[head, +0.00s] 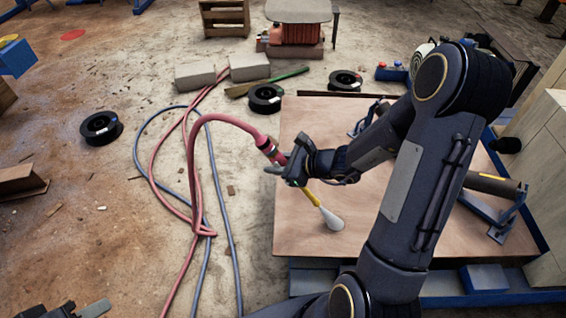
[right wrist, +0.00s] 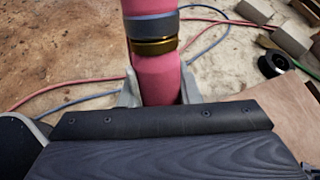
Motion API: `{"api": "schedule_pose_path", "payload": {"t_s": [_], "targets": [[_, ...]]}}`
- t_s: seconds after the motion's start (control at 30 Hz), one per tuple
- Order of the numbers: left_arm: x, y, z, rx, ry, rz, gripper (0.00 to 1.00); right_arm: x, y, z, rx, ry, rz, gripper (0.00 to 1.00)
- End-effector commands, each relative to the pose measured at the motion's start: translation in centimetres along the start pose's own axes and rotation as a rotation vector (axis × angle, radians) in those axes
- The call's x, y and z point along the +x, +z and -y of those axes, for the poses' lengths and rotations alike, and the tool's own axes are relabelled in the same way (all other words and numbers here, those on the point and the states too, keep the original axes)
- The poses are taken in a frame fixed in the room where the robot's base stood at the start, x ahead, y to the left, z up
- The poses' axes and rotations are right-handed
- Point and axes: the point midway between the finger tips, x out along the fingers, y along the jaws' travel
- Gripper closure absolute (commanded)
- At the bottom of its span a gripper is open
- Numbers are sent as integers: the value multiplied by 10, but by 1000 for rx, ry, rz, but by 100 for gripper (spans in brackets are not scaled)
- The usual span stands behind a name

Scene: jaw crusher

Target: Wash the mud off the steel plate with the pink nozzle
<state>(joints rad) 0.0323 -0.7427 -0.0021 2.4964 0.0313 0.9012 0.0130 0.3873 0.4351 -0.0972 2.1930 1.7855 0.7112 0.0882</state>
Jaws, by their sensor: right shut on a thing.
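My right gripper (head: 290,172) is shut on the pink nozzle (head: 271,152), above the left part of a broad brown board. In the right wrist view the nozzle (right wrist: 158,78) stands between the two fingers, with a grey band and a brass ring. A yellow tube (head: 312,197) points down and right from the grip, with a pale, cone-shaped end (head: 331,219) over the board; I cannot tell whether this is water. A grey plate-like top (head: 298,10) sits on an orange-red block at the back. I cannot tell which surface is the steel plate. My left gripper (head: 80,310) is partly cut off at the bottom left.
The pink hose (head: 192,150) loops from the nozzle to the floor, beside a blue-grey hose (head: 137,150). Black spools (head: 101,128), grey blocks (head: 249,67) and a wooden crate (head: 224,18) stand around. The brown board (head: 290,235) has metal parts on its right side.

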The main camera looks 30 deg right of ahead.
Motion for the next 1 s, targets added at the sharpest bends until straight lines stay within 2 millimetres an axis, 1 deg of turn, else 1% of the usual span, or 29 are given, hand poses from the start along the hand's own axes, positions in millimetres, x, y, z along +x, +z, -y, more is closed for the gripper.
{"api": "schedule_pose_path", "payload": {"t_s": [1.0], "targets": [[18,9,8,0,0,0,64,58,36,-24,-1,0,2,99]]}}
